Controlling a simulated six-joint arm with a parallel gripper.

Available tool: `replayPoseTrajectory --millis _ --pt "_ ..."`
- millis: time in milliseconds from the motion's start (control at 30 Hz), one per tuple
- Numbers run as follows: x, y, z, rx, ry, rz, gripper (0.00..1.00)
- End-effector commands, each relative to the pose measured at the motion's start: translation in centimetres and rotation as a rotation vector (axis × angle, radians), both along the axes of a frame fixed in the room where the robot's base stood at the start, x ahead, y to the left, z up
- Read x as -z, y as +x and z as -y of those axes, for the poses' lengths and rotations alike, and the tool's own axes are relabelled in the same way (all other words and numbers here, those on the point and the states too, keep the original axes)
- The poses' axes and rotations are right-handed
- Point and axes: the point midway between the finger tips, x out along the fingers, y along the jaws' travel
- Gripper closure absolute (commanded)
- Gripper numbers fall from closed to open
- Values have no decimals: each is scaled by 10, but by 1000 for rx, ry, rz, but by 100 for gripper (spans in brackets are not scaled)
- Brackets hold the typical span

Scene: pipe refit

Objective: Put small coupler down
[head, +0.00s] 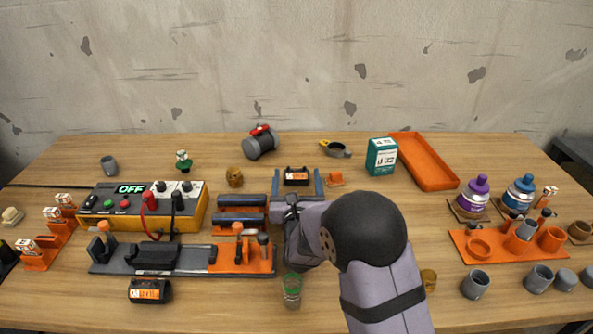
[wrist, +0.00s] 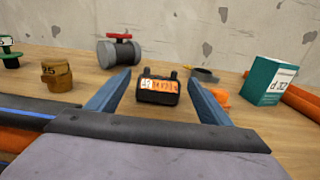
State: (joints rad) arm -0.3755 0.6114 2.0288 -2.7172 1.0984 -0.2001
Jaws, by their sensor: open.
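The small coupler (head: 296,177) is a short black piece with an orange and white label and two stubs on top. In the wrist view the small coupler (wrist: 158,88) sits upright on the wooden table. My gripper (head: 297,172) is open, with one blue-grey finger on each side of the coupler. In the wrist view my gripper (wrist: 160,75) shows a clear gap between each finger and the coupler. A larger black coupler (head: 150,290) with an orange label lies at the front left of the table.
A grey pipe valve with a red handle (head: 260,142) lies behind. A brown fitting (head: 235,177) stands left, and a small orange piece (head: 336,179) lies close right. A teal box (head: 382,156) and an orange tray (head: 424,162) stand farther right. A clamp rig (head: 180,257) is front left.

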Motion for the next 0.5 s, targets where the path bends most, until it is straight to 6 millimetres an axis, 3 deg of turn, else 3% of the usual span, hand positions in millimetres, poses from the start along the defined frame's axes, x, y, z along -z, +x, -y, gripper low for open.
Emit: replayPoseTrajectory --millis 200,500 --pt "-43 -1 0 -1 3 8 27" --pt "-71 0 0 -1 1 9 27"
